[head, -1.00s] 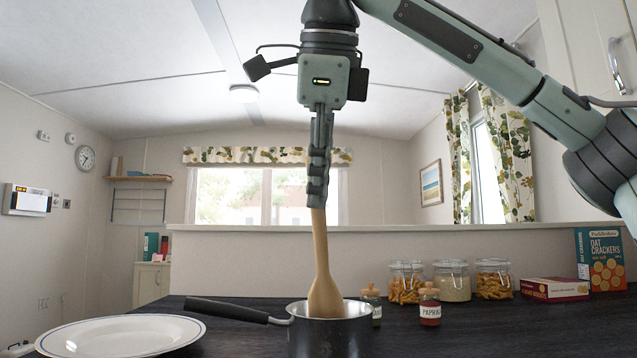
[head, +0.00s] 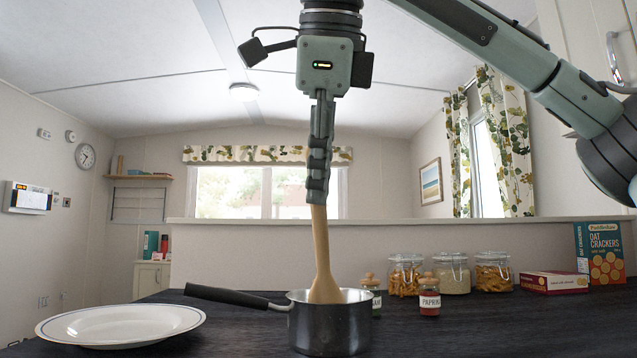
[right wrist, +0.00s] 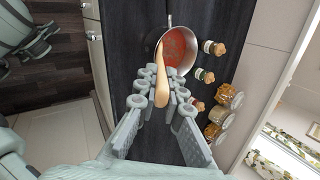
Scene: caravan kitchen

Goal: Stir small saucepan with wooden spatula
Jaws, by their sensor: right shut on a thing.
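A small steel saucepan (head: 330,325) with a black handle pointing left stands on the dark worktop. The right wrist view shows red sauce inside the saucepan (right wrist: 184,50). My right gripper (head: 317,195) points straight down above the pan, shut on the upper handle of the wooden spatula (head: 322,255). The spatula is near upright, slightly tilted, with its lower end inside the pan. Its tip is hidden by the pan wall in the head view. In the right wrist view the spatula (right wrist: 161,80) runs from between the fingers into the pan. My left gripper is not in view.
A white plate (head: 120,338) with a blue line lies left of the pan. Glass jars (head: 452,274) and cracker boxes (head: 600,253) stand farther back right.

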